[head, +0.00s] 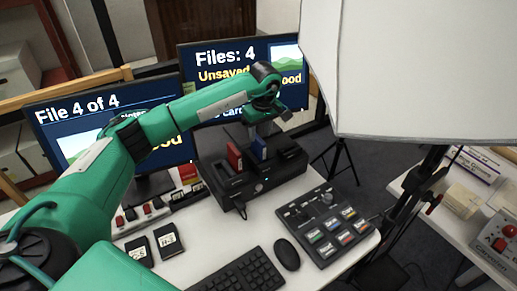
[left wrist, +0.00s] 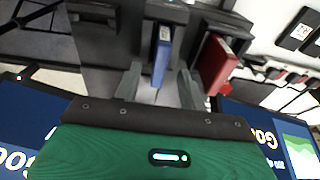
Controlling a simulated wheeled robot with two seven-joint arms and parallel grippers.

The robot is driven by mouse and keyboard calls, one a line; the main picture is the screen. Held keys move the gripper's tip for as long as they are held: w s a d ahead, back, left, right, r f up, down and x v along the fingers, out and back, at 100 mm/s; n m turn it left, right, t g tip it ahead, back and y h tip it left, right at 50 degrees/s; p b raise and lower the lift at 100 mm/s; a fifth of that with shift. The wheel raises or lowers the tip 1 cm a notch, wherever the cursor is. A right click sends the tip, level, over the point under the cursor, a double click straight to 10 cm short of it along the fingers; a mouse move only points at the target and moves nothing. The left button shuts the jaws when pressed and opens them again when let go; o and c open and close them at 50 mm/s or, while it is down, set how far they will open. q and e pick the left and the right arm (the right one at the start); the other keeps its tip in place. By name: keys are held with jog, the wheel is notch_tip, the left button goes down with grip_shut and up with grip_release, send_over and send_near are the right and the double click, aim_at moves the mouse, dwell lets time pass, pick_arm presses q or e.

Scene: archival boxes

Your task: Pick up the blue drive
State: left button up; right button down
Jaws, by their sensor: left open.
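The blue drive (head: 258,149) stands upright in a slot of the black dock (head: 263,184) on the desk. My left gripper (head: 264,120) is above it, pointing down. In the left wrist view the blue drive (left wrist: 160,54) shows between the two open fingers of my left gripper (left wrist: 159,78), with gaps on both sides. A red drive (head: 234,157) stands in the dock to the left of the blue one; in the left wrist view it is just right of the fingers (left wrist: 214,65). My right gripper is not in view.
Two monitors (head: 62,116) stand behind the dock. A control panel (head: 326,224), a mouse (head: 287,254) and a keyboard (head: 236,273) are in front. A large white softbox (head: 420,70) hangs at the upper right. Black labelled items (head: 138,251) lie at the left.

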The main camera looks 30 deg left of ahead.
aim_at(259, 139)
pick_arm(q)
jog(key=f, duration=0.1)
jog(key=f+p, duration=0.1)
jog(key=f, duration=0.2)
jog(key=shift+w+a+p, duration=0.15)
jog(key=shift+a+p, duration=0.2)
jog(key=shift+p, duration=0.05)
jog(key=shift+f, duration=0.55)
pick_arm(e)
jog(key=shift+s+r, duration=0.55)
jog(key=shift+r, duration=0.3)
pick_arm(q)
jog(key=shift+w, duration=0.1)
grip_shut()
